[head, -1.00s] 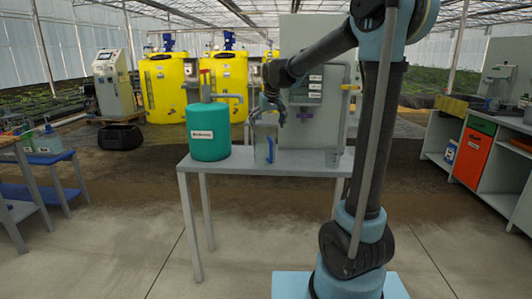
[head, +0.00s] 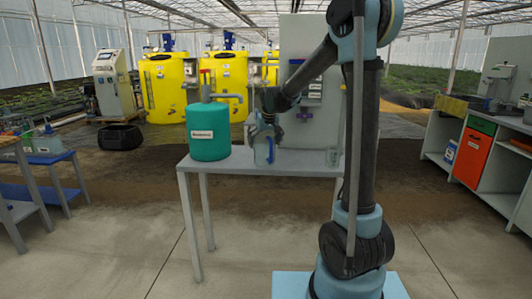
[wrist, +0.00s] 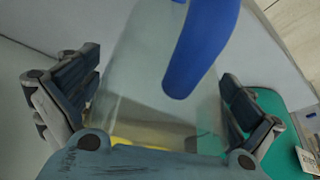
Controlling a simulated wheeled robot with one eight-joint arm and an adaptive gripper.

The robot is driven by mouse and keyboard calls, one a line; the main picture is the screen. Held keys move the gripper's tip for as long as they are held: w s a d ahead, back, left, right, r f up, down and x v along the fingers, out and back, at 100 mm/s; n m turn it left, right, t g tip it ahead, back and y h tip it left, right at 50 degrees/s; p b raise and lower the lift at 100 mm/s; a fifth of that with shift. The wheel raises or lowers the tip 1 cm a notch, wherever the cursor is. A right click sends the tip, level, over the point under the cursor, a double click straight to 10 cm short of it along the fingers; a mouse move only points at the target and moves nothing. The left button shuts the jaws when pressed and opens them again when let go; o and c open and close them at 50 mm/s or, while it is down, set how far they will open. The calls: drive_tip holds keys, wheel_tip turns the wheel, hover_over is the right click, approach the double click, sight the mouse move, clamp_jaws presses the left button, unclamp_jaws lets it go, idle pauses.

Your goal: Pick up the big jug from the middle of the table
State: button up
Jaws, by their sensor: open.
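The big jug (head: 262,157) is clear with a blue handle and stands upright on the grey table (head: 215,166). It fills the middle of the wrist view (wrist: 135,85), its blue handle (wrist: 198,50) nearest the camera. My gripper (head: 262,132) is at the upper part of the jug. In the wrist view its open fingers (wrist: 160,92) lie on either side of the jug, with visible gaps. Contact on either side cannot be made out. The jug's far side is hidden.
A green tank (head: 208,132) with a red-topped fitting and a pipe stands just left of the jug. A grey panel (head: 312,80) rises behind the table.

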drive_tip(key=c, duration=1)
drive_tip(key=shift+o, duration=0.2)
